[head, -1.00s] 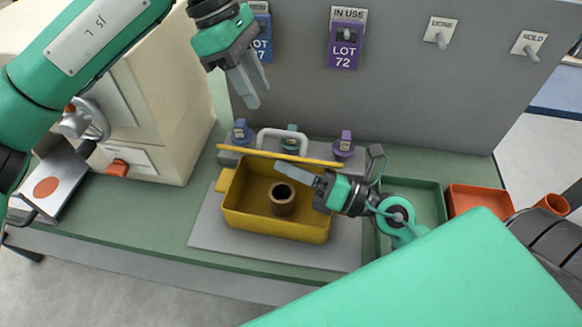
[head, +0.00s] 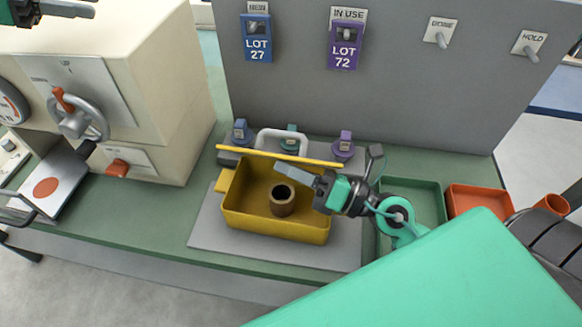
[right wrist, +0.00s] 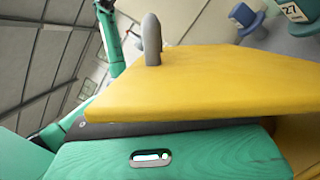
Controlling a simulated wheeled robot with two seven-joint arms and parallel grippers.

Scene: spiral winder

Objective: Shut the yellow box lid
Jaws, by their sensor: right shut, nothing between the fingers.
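The yellow box (head: 275,231) stands open on a grey mat, with a brown hollow cylinder (head: 282,204) inside. Its yellow lid (head: 240,151) is raised at the back and shows almost edge-on; a pale arched handle (head: 283,136) rises behind that edge. My right gripper (head: 283,169) is shut and empty, over the box's back right part, just in front of the lid edge; I cannot tell if it touches. In the right wrist view the lid (right wrist: 215,80) fills the middle, with a grey post on it. My left gripper (head: 88,10) is cut off at the top left.
A green tray (head: 425,186) and an orange tray (head: 478,189) stand right of the box. Several small coloured pegs stand behind it, before a grey panel (head: 400,90) with LOT tags. A cream machine (head: 170,90) with a handwheel stands at the left.

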